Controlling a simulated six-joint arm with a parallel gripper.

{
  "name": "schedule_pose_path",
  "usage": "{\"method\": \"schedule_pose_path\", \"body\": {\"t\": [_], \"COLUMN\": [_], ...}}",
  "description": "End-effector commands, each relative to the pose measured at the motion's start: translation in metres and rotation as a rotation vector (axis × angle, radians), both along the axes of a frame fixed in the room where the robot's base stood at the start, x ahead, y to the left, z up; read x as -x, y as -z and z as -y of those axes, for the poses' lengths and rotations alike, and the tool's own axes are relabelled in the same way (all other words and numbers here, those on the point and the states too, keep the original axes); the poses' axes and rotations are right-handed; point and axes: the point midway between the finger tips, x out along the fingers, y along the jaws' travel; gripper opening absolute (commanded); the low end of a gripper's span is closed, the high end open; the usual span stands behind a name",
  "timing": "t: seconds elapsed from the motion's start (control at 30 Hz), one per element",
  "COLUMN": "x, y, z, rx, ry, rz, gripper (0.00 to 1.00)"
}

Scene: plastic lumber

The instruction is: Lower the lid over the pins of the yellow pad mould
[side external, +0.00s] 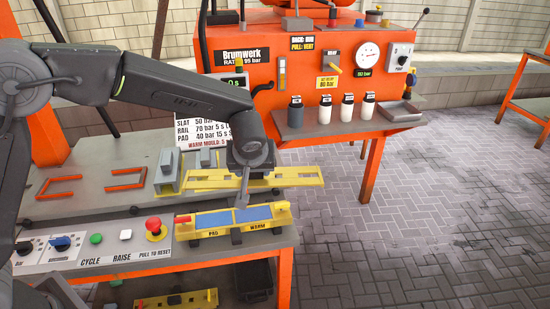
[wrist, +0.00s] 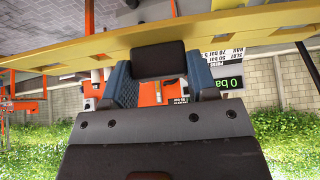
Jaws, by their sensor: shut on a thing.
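The yellow pad mould (side external: 210,231) sits on the front of the grey bench, marked PAD and WARM, with blue faces on top. Its pins are too small to make out surely. The long yellow lid (side external: 305,178) is level and apart from the mould, appearing above and behind it in the side view. In the wrist view the lid (wrist: 250,32) spans the top of the picture. My gripper (side external: 250,166) is shut on the lid's dark handle; the blue-padded fingers (wrist: 158,80) stand on both sides of the handle (wrist: 158,60). My wrist hides part of the lid.
A control panel with a red stop button (side external: 154,226) stands left of the mould. Grey blocks (side external: 168,172) and orange brackets (side external: 118,191) lie behind on the bench. The orange press cabinet (side external: 245,50) and its shelf (side external: 340,122) rise at the back.

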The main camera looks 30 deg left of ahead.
Motion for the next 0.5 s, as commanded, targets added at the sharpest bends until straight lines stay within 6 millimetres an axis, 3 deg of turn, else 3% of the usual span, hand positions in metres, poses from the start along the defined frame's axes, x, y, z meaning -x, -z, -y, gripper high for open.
{"method": "schedule_pose_path", "body": {"t": [0.2, 0.5], "x": [0.025, 0.033], "y": [0.018, 0.024], "z": [-0.037, -0.047], "rx": [0.001, 0.002], "ry": [-0.121, -0.157], "rz": [0.002, 0.004], "gripper": [0.1, 0.1]}}
